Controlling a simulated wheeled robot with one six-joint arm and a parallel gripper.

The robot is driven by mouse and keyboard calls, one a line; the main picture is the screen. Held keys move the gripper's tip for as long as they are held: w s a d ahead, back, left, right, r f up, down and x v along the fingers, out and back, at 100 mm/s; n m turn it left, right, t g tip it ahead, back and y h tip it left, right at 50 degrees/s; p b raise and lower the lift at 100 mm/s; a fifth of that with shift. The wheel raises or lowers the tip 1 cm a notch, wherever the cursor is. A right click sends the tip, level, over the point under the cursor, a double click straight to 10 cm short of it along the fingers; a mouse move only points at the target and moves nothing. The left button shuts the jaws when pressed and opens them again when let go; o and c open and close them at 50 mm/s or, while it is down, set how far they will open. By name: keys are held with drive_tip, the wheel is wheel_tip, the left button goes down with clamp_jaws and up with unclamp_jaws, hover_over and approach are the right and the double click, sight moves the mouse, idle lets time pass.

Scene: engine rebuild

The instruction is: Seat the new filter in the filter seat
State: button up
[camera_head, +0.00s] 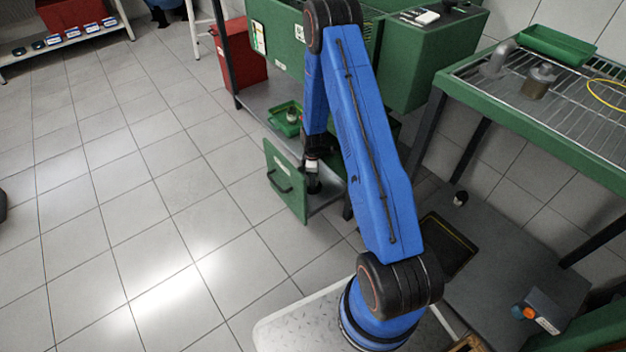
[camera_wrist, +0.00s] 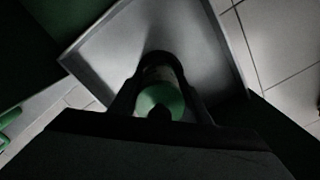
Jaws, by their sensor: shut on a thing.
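My gripper (camera_wrist: 158,92) is shut on a short cylinder with a green end and a pale side, which I take to be the new filter (camera_wrist: 162,98). It is over or inside an open drawer, whose grey interior (camera_wrist: 205,45) fills the upper middle of the wrist view. In the head view my gripper (camera_head: 313,178) is low beside the drawer's green front (camera_head: 284,184), partly hidden by my arm. Whether the filter touches the drawer floor cannot be told. I cannot make out the filter seat in either view.
A green tray (camera_head: 281,121) with a small part in it lies on the grey shelf above the drawer. A green-framed rack table (camera_head: 572,122) at right bears metal parts (camera_head: 539,82). A black tray (camera_head: 449,246) lies on the lower grey surface.

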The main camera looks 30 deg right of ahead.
drive_tip(key=shift+f, duration=0.7)
drive_tip(key=o, duration=0.9)
drive_tip(key=shift+c, duration=0.2)
drive_tip(key=shift+r, duration=5.45)
